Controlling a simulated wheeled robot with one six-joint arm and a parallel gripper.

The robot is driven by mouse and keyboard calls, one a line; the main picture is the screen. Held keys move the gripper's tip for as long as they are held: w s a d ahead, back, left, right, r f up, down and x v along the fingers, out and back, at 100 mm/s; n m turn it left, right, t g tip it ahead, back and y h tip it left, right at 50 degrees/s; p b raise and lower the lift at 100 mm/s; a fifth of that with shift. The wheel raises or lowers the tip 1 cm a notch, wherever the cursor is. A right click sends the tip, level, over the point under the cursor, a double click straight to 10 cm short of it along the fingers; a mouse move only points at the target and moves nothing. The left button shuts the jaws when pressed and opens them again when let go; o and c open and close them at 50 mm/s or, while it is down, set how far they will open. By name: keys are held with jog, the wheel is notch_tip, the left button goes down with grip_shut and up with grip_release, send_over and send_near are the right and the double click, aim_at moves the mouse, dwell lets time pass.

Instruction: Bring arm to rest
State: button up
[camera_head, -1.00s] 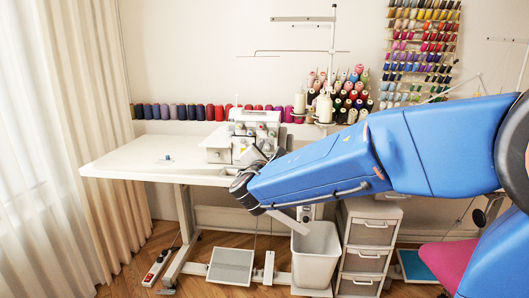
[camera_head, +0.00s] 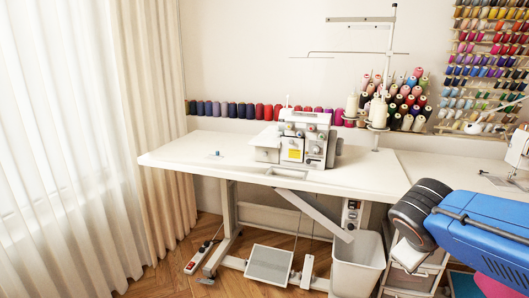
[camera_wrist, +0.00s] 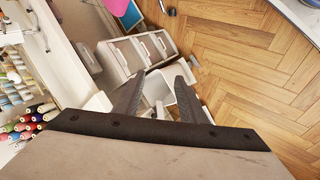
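My blue arm (camera_head: 490,240) reaches in from the right edge in the head view, in front of the right part of the white sewing table (camera_head: 200,165). Its dark wrist joint (camera_head: 420,212) is at the near end of that table. In the wrist view my gripper (camera_wrist: 160,82) shows two dark fingers standing apart, with nothing between them. Beyond the fingers are a white bin (camera_wrist: 185,78) and the floor. In the head view the fingers cannot be made out.
A serger (camera_head: 303,140) and several thread cones stand on the table. The white bin (camera_head: 357,268) stands below the table, beside drawers (camera_head: 408,280). Curtains (camera_head: 90,150) hang at left.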

jog(key=s+a+f+m+y, duration=0.4)
jog(key=s+a, duration=0.3)
jog(key=s, duration=0.2)
jog(key=shift+s+a+m+y, duration=0.3)
jog(key=shift+m+y, duration=0.4)
dwell(6.4)
